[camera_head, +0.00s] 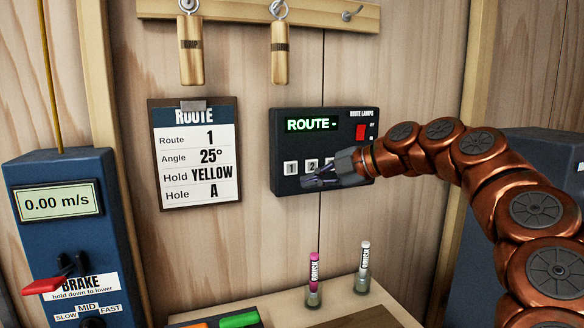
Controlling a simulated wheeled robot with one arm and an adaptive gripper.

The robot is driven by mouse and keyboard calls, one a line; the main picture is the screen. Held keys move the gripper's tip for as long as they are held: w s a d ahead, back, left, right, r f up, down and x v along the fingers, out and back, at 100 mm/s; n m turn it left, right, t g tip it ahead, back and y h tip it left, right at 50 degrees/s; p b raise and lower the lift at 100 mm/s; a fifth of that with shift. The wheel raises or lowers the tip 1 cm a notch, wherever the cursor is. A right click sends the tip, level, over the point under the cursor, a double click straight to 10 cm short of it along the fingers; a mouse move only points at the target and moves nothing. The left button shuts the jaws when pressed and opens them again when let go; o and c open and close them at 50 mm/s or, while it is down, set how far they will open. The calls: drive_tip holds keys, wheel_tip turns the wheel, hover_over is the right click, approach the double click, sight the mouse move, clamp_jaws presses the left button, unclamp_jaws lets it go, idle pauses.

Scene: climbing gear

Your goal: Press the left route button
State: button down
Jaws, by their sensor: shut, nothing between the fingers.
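The route lamps box (322,150) is a dark panel on the wooden wall. Its green display reads "ROUTE -". Whether the tips touch the box cannot be told. My gripper and arm hide the lower right of the box.
A route card (196,153) reading Route 1 hangs left of the box. A blue brake unit (70,215) with a red lever (45,284) stands at far left. Two brushes (314,280) stand on the shelf below. Wooden blocks (281,55) hang above.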

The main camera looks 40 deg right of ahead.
drive_tip(key=p, duration=0.4)
approach(285, 174)
drive_tip(key=w+a+f, duration=0.2)
drive_tip(key=a+f, duration=0.1)
drive_tip(key=shift+w+d+r, duration=0.1)
drive_tip(key=shift+w, duration=0.35)
drive_tip(key=shift+w+d+r, duration=0.1)
drive_tip(key=shift+w+r, duration=0.05)
drive_tip(key=shift+w, duration=0.25)
drive_tip(key=shift+w+f, duration=0.1)
drive_tip(key=shift+w, duration=0.05)
idle(0.4)
drive_tip(key=shift+w+b, duration=0.3)
drive_tip(key=shift+b, duration=0.05)
drive_tip(key=shift+w+d, duration=0.15)
drive_tip(key=shift+w, duration=0.2)
idle(0.7)
drive_tip(key=shift+s+b, duration=0.15)
drive_tip(key=shift+b, duration=0.25)
drive_tip(key=shift+s+b, duration=0.65)
drive_tip(key=shift+b, duration=0.2)
drive_tip(key=shift+s, duration=0.1)
